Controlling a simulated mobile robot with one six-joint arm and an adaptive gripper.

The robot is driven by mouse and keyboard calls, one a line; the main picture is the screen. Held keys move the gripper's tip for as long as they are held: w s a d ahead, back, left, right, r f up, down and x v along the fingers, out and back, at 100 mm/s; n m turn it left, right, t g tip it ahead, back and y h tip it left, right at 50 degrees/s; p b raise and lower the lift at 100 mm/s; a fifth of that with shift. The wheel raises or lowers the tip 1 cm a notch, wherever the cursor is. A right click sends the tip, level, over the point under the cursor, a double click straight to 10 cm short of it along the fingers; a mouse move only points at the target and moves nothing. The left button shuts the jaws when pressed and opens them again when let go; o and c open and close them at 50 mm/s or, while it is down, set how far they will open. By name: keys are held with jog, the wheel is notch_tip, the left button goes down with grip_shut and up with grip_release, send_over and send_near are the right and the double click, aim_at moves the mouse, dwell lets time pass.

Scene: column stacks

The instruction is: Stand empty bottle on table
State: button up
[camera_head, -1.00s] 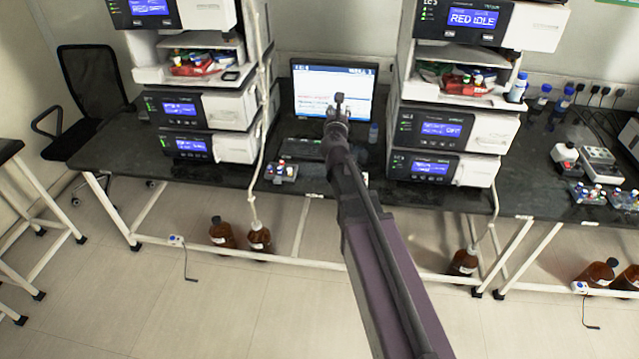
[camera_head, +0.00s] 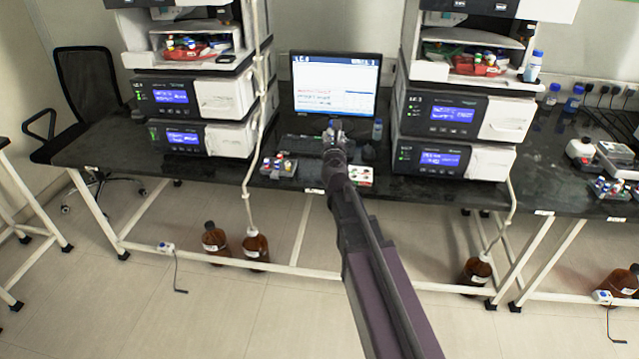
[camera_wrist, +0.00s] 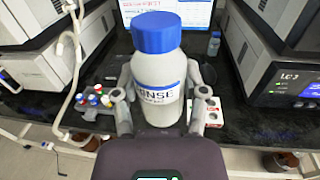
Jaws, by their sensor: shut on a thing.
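A bottle with a blue cap and a label reading "RINSE" (camera_wrist: 158,75) stands upright between the fingers of my gripper in the wrist view. My gripper (camera_wrist: 160,118) is shut on it, with one finger on each side. Whether the bottle is empty I cannot tell. In the head view my gripper (camera_head: 334,130) is in front of the monitor at the black table (camera_head: 380,190), and my arm hides most of the bottle. I cannot tell whether its base touches the table.
A monitor (camera_head: 336,84) and keyboard (camera_head: 302,145) are behind my gripper. Instrument stacks stand left (camera_head: 205,100) and right (camera_head: 465,118). A vial rack (camera_head: 279,167) is to the left, another (camera_head: 359,176) to the right. A small bottle (camera_head: 377,130) stands beside the monitor.

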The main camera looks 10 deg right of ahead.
notch_tip(320, 180, down, 16)
jog(key=a+n+y+b, duration=0.1)
jog(key=b, duration=1.3)
jog(key=shift+w+a+y+b, duration=0.2)
jog(key=shift+a+y+b, duration=0.1)
jog(key=shift+b, duration=0.1)
jog(key=w, duration=0.5)
jog(key=w+f+b, duration=0.1)
jog(key=w, duration=1)
jog(key=shift+f, duration=0.3)
jog(key=shift+f+b, duration=0.15)
jog(key=shift+b, duration=0.25)
jog(key=shift+f+b, duration=1.6)
jog(key=shift+f, duration=0.05)
jog(key=shift+f, duration=0.1)
